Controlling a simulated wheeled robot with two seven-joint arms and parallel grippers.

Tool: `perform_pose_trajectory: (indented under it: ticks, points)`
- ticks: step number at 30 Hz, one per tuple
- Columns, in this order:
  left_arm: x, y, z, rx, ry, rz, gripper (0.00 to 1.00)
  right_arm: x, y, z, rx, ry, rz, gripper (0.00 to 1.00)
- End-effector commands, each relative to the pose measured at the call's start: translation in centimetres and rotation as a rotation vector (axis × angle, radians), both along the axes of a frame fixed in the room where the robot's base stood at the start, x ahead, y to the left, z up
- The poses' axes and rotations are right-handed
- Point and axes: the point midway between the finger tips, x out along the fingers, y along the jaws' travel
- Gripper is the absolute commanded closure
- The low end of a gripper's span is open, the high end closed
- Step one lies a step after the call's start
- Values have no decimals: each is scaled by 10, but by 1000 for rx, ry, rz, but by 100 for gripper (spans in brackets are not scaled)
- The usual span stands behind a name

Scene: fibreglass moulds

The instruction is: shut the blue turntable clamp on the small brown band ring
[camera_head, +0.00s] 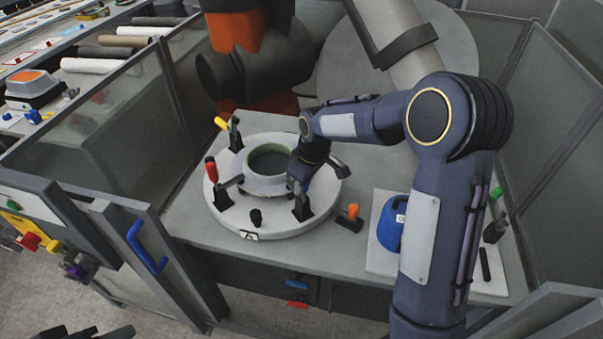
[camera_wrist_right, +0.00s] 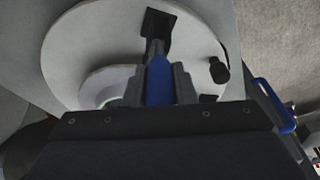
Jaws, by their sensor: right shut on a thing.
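The round pale turntable (camera_head: 240,215) stands on the grey table and carries several toggle clamps. A pale ring with a greenish inner rim (camera_head: 262,184) sits at its middle; no brown shows on it. My right gripper (camera_head: 300,185) is over the ring's right front side. In the right wrist view its fingers (camera_wrist_right: 159,88) are shut on the blue handle of the blue clamp (camera_wrist_right: 158,75), whose black base (camera_wrist_right: 158,22) is on the turntable. The clamp's tip and its contact with the ring are hidden. Dark parts at the bottom left, probably my left gripper (camera_head: 85,333), are mostly cut off.
A yellow-handled clamp (camera_head: 221,124) and a red-handled clamp (camera_head: 210,167) stand on the turntable's left side. An orange-handled piece (camera_head: 352,212) lies right of it. A blue object (camera_head: 390,229) is on a pale board (camera_head: 380,264). Grey panels flank the table.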

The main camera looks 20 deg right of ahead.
Motion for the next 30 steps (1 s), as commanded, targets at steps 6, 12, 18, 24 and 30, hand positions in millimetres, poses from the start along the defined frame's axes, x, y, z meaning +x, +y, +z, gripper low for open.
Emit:
perform_pose_trajectory:
  ticks: [6,12,18,24,30]
  points:
    - [0,0,1,0,0,0,54,-1,0,-1,-1,10,-1,100]
    - [0,0,1,0,0,0,54,-1,0,-1,-2,11,0,100]
    - [0,0,1,0,0,0,54,-2,0,-1,-2,10,0,56]
    - [0,0,1,0,0,0,54,-1,0,-1,-2,10,0,54]
    - [0,0,-1,0,0,0,54,-2,-1,7,-1,7,0,54]
